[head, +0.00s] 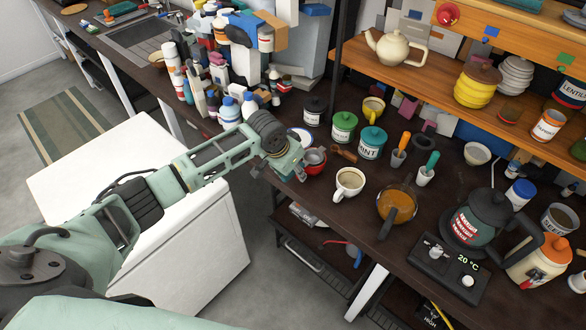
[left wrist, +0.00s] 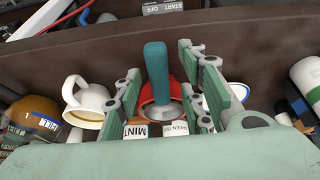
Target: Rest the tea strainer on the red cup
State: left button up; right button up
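The red cup (head: 317,168) stands near the front edge of the dark counter, and it also shows in the left wrist view (left wrist: 146,93). The tea strainer (head: 314,156) appears as a grey metal bowl at the cup's mouth. Its teal handle (left wrist: 157,70) shows in the left wrist view, extending over the counter edge. My left gripper (head: 292,168) is at the cup's left side in the head view. Its fingers are apart on either side of the handle, with gaps visible. Whether the strainer bowl fully rests on the rim is hard to tell. My right gripper is not in view.
A white cup (head: 349,184) stands just right of the red cup, with an amber pan (head: 396,204) beyond it. Green (head: 344,126) and mint (head: 372,142) jars stand behind. A kettle (head: 480,218) is at the right. Clear counter is limited.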

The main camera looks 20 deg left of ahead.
pick_arm(q)
jog(key=v, duration=1.2)
